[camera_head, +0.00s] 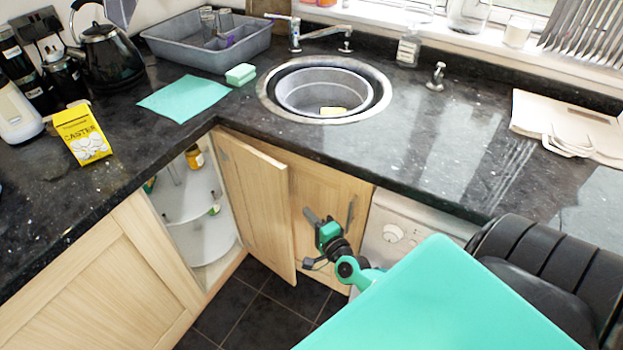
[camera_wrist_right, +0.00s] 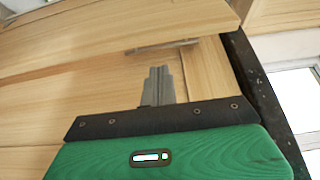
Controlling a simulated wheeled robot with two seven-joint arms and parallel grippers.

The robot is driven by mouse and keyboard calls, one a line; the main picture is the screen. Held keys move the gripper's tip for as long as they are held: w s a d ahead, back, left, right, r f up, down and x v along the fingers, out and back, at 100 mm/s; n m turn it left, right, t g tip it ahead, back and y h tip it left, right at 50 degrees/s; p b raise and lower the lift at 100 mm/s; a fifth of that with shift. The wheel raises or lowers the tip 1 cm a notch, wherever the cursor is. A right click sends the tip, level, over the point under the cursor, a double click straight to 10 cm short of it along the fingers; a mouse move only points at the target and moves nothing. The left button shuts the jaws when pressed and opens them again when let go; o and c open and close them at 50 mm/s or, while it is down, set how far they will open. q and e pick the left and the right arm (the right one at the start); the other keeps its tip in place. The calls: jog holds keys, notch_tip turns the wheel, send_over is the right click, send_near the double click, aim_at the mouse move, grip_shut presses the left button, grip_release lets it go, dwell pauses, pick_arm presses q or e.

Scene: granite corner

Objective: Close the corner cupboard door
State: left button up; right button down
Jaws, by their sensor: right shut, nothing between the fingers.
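The corner cupboard door (camera_head: 257,200) is light wood and stands open, folded out from the corner under the worktop. The cupboard's round white shelves (camera_head: 203,195) show in the opening to its left. My right gripper (camera_head: 308,215) is shut and empty, in front of the wooden panel with an upright metal handle (camera_head: 350,212), just right of the open door's edge. In the right wrist view the shut fingers (camera_wrist_right: 158,72) point at wood panels, close to a metal handle (camera_wrist_right: 160,47). I cannot tell whether they touch anything. My left gripper is out of view.
The dark granite worktop (camera_head: 440,135) runs above the cupboards, with a round sink (camera_head: 281,75) in it. A white appliance (camera_head: 395,232) stands right of the panel. A black ribbed bin-like object (camera_head: 540,265) is at lower right. Dark floor tiles (camera_head: 262,310) are clear below the door.

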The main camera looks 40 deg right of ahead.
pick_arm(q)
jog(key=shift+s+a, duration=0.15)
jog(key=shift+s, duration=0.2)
pick_arm(e)
jog(key=w, duration=0.8)
jog(key=shift+d, duration=0.3)
pick_arm(q)
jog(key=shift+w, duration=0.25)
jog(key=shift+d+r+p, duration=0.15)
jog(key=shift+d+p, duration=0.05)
jog(key=shift+p, duration=0.15)
pick_arm(e)
jog(key=shift+s+a, duration=0.1)
jog(key=shift+a, duration=0.05)
